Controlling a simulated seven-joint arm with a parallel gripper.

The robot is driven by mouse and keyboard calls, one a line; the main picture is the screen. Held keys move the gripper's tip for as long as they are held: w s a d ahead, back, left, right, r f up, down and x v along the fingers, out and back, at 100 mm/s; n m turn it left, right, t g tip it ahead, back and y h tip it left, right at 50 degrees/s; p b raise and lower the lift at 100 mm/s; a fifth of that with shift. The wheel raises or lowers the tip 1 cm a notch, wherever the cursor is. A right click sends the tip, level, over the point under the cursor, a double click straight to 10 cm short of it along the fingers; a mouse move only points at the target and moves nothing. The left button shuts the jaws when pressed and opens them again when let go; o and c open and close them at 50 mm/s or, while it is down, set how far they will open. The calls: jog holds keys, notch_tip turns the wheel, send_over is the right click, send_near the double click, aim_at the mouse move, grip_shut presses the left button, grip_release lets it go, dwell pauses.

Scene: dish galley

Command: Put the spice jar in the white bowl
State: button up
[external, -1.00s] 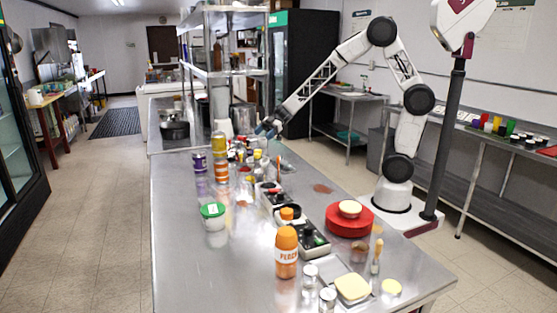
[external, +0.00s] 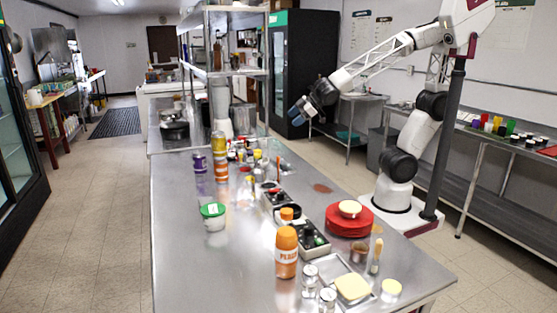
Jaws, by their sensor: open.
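My gripper (external: 298,113) is open and hangs in the air above the far right edge of the steel table (external: 185,260), with nothing visible in it. A small pale bowl-like piece (external: 350,208) sits on a red round dish (external: 349,222) at the table's right side; I cannot tell if it is the white bowl. Two small clear jars with silver lids, one (external: 310,276) behind the other (external: 327,299), stand at the near end. An orange-capped shaker bottle (external: 286,252) stands beside them. Which one is the spice jar is not clear.
A white tub with a green lid (external: 213,216) stands at the left. Dark divided trays (external: 313,240) line the middle. Several small bottles crowd the far end, near a steel shelf rack (external: 225,72). The table's left front is clear.

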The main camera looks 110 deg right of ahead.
jog(key=s+a+f+g+y, duration=0.1)
jog(key=s+a+g+y, duration=0.1)
jog(key=s+a, duration=0.6)
jog(key=s+a+f+g+y, duration=0.2)
jog(key=s+a+g, duration=0.2)
jog(key=s+a, duration=0.4)
jog(key=s, duration=0.4)
jog(key=shift+a, duration=0.35)
